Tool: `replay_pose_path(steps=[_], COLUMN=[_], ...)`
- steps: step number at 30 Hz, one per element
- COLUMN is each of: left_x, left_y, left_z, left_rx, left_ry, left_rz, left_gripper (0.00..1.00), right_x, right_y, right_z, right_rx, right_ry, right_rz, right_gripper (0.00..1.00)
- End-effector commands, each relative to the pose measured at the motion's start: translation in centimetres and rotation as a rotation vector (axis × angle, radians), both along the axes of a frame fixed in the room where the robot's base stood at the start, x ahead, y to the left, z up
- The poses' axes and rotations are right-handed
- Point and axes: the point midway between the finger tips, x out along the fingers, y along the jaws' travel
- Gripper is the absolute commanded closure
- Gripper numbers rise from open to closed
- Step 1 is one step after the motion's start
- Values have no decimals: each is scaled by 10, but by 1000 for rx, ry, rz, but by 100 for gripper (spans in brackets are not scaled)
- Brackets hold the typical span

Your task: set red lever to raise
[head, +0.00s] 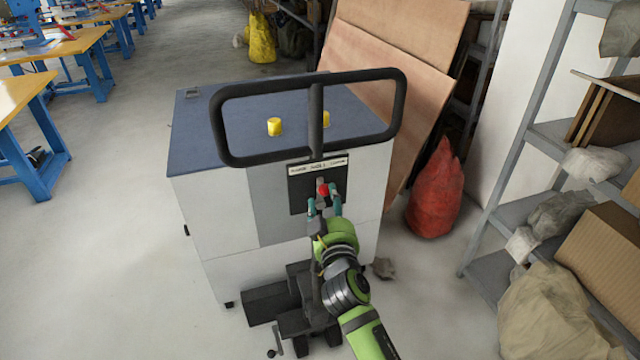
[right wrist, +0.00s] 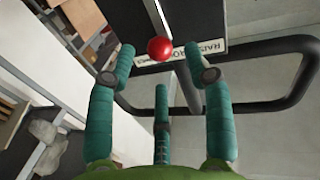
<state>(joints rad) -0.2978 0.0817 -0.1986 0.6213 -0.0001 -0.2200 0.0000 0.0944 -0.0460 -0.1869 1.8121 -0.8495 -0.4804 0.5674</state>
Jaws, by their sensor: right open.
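The red lever knob (head: 323,190) stands on a dark panel (head: 300,196) on the front of a grey cabinet, just below a white label strip (head: 318,166). In the right wrist view the round red knob (right wrist: 160,48) shows ahead of the fingertips, on a thin metal rod. The label strip (right wrist: 180,54) beside it is partly hidden, with only some letters readable. My right gripper (head: 325,207) is open with teal fingers, close in front of the knob. In the right wrist view its fingers (right wrist: 160,62) stand on either side of the knob, apart from it. My left gripper is not in view.
A black tubular handle (head: 400,110) rises in front of the cabinet top (head: 215,135), where yellow caps (head: 274,127) stand. A red sack (head: 436,190) and a metal shelf (head: 500,215) are at the right. The floor (head: 110,260) at the left is clear.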

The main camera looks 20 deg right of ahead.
Motion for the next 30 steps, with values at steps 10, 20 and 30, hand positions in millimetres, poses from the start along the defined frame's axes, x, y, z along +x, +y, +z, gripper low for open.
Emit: replay_pose_path(steps=[10,20,30], left_x=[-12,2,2], left_y=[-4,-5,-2], left_z=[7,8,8], left_rx=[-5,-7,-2], left_ry=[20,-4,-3], left_rz=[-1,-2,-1], left_gripper=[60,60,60], right_x=[45,51,50], right_y=[-7,-8,-8], right_z=[1,0,0], right_rx=[-1,-1,0], right_ry=[-1,0,0], right_rz=[1,1,2], right_gripper=[48,48,100])
